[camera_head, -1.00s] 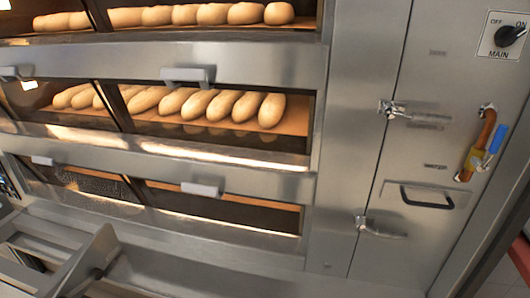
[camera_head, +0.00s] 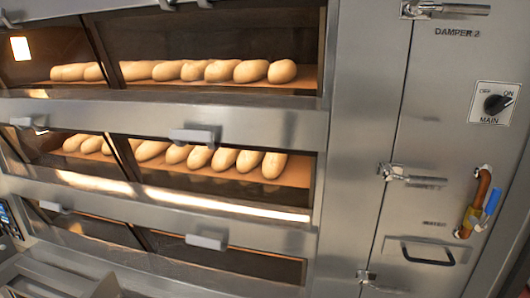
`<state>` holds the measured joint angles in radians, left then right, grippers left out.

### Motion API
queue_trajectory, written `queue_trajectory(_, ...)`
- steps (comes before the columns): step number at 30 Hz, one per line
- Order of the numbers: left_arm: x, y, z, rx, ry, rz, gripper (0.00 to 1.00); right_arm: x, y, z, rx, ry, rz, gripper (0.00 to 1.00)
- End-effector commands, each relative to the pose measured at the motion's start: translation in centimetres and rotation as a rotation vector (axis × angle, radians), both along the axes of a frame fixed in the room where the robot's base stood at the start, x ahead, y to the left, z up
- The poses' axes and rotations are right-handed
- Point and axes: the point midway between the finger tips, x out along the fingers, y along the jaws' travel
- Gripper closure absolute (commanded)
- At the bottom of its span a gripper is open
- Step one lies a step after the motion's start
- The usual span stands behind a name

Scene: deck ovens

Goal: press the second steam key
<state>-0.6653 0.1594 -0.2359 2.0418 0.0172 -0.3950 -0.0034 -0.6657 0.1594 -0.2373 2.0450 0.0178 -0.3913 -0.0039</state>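No steam key can be made out in the head view. A dark control panel (camera_head: 9,219) with a small lit bluish display is cut off by the left edge, beside the lower deck. Its keys are too small and too far out of frame to read. Neither of my grippers is in view.
Loaves lie behind glass in the upper deck (camera_head: 210,71) and the middle deck (camera_head: 215,160); the lower deck (camera_head: 225,262) looks empty. Handles jut from the doors. At right are a MAIN switch (camera_head: 495,103), a pipe with a blue-handled valve (camera_head: 478,205) and a latched steel door (camera_head: 428,145).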

Motion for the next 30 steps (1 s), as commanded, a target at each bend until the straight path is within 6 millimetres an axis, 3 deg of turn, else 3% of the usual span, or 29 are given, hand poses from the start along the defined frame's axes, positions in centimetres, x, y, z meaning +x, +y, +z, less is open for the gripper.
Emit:
queue_trajectory(2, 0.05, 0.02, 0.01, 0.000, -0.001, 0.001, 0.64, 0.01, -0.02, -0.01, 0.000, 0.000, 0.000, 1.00)
queue_trajectory(15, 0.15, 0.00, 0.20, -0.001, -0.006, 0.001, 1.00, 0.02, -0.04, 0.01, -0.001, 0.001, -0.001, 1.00)
queue_trajectory(30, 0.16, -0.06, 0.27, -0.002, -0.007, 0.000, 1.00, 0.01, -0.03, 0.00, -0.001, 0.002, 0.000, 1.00)
